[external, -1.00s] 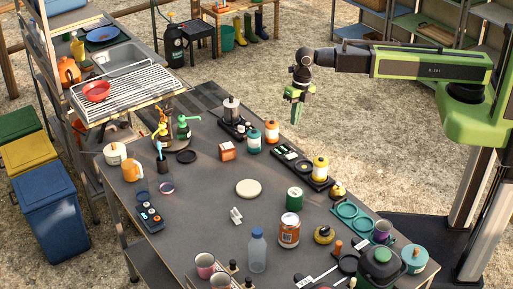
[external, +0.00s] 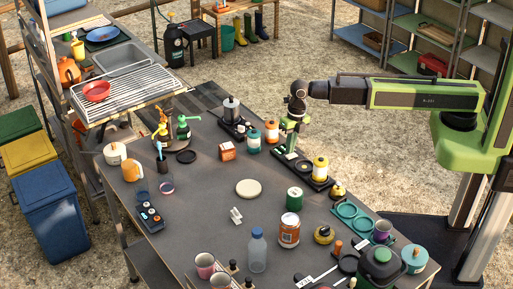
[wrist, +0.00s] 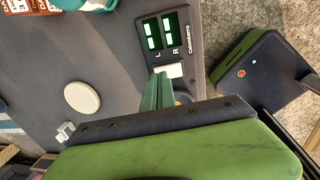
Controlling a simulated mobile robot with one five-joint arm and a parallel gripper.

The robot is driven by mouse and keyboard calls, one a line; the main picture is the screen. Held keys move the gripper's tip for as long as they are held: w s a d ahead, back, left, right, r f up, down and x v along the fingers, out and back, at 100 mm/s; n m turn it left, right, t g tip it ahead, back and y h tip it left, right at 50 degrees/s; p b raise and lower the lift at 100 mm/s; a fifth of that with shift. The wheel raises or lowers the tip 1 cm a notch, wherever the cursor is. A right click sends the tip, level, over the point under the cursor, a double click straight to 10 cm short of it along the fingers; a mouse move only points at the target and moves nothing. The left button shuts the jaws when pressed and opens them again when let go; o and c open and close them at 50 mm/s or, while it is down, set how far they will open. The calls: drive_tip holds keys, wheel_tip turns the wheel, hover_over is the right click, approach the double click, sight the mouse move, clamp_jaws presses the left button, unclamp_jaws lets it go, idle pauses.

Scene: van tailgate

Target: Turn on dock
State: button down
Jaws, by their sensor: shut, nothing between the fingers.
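The dock, which I take to be the long black unit (external: 312,182), lies near the table's right edge. My gripper (external: 289,150) is shut and empty, pointing down over the dock's far end. In the wrist view its green fingers (wrist: 158,80) end beside the pale key; I cannot tell whether they touch it. My gripper hides part of the dock.
Teal (external: 253,141) and orange (external: 271,132) jars stand close to the left of my gripper. A green canister (external: 294,198) stands nearer the front.

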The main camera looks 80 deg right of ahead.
drive_tip(key=shift+w+a+f, duration=0.1)
drive_tip(key=shift+f, duration=0.7)
drive_tip(key=shift+r, duration=0.1)
